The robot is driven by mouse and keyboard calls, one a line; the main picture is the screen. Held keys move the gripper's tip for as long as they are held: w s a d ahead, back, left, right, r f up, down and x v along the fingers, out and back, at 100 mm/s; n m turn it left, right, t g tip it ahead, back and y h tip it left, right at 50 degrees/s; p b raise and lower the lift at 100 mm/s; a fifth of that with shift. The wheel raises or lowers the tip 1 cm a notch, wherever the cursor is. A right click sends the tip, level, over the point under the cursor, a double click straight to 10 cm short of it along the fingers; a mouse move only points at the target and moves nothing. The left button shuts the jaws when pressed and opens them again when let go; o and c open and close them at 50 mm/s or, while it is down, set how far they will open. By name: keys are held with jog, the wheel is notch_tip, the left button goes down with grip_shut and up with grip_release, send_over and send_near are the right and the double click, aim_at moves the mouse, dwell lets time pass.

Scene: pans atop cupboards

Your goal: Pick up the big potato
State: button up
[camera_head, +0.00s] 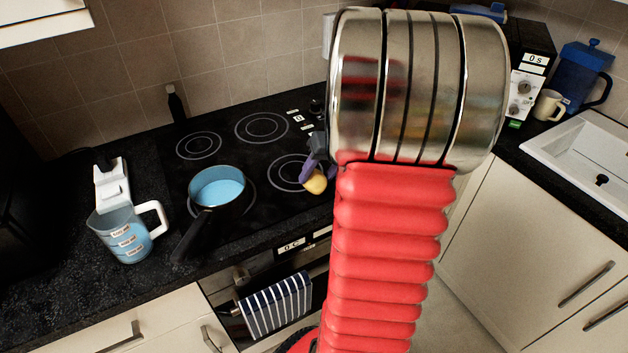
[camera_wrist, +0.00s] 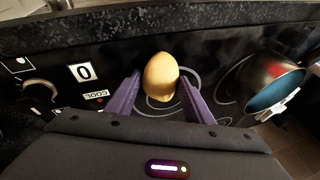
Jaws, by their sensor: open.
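A yellow-brown potato (camera_wrist: 161,77) lies in the wrist view between the two purple fingers of my gripper (camera_wrist: 157,92), over the black hob. The fingers are open, one on each side of it, with gaps visible on both sides. In the head view the potato (camera_head: 316,182) shows just below my gripper (camera_head: 314,165), over the right front ring of the hob. My arm hides part of the gripper there. I cannot tell whether the potato touches the hob.
A measuring jug (camera_head: 124,236) and a white device (camera_head: 112,186) stand left. A striped towel (camera_head: 276,304) hangs below. The pan (camera_wrist: 272,78) is right in the wrist view.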

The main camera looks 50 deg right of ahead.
dwell(0.5)
jog(key=c, duration=0.8)
